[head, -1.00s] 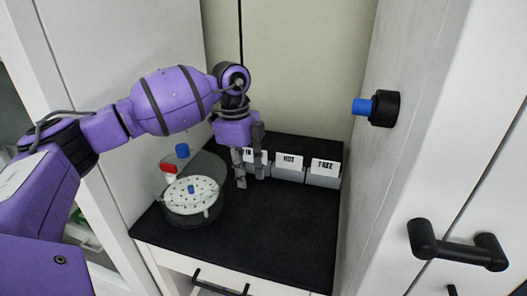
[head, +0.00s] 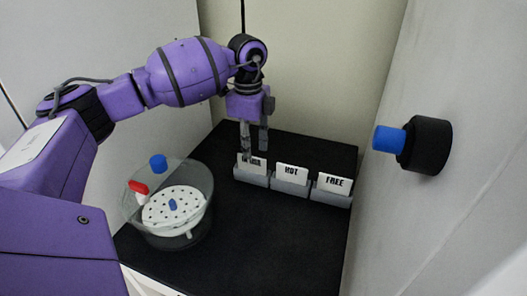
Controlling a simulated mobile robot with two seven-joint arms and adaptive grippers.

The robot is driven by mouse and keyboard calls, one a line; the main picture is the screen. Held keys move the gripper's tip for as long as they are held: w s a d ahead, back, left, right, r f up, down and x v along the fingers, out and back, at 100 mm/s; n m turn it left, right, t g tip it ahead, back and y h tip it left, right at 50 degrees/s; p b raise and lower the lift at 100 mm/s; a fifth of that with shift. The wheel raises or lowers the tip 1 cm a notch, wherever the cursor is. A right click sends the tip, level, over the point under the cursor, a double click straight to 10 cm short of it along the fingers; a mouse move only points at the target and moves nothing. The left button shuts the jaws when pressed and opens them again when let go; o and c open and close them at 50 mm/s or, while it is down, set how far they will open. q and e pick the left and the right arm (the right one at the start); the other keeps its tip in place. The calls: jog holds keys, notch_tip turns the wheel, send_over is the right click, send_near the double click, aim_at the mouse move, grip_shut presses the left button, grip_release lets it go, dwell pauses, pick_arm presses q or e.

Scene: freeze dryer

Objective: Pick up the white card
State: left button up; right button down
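Three white cards with black lettering stand upright in a row of grey holders on the black worktop. The left card (head: 253,168) is partly covered by my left gripper and its word is hard to read. The middle card (head: 292,173) reads "HOT" and the right card (head: 334,184) reads "FREE". My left gripper (head: 254,157) points down at the left card, its two fingers apart. One finger overlaps the card's left side in the picture; I cannot tell whether it touches. My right gripper is out of view.
A clear round vessel (head: 197,226) with a white perforated plate (head: 184,207) and red and blue fittings stands at the left. A black knob with a blue tip (head: 389,139) juts from the right wall. The front of the black worktop (head: 262,249) is clear.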

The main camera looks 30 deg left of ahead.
pick_arm(q)
notch_tip(320, 180, down, 4)
jog(key=shift+w, duration=0.1)
grip_shut()
notch_tip(320, 180, up, 10)
dwell(0.8)
jog(key=shift+r, duration=0.1)
dwell(0.5)
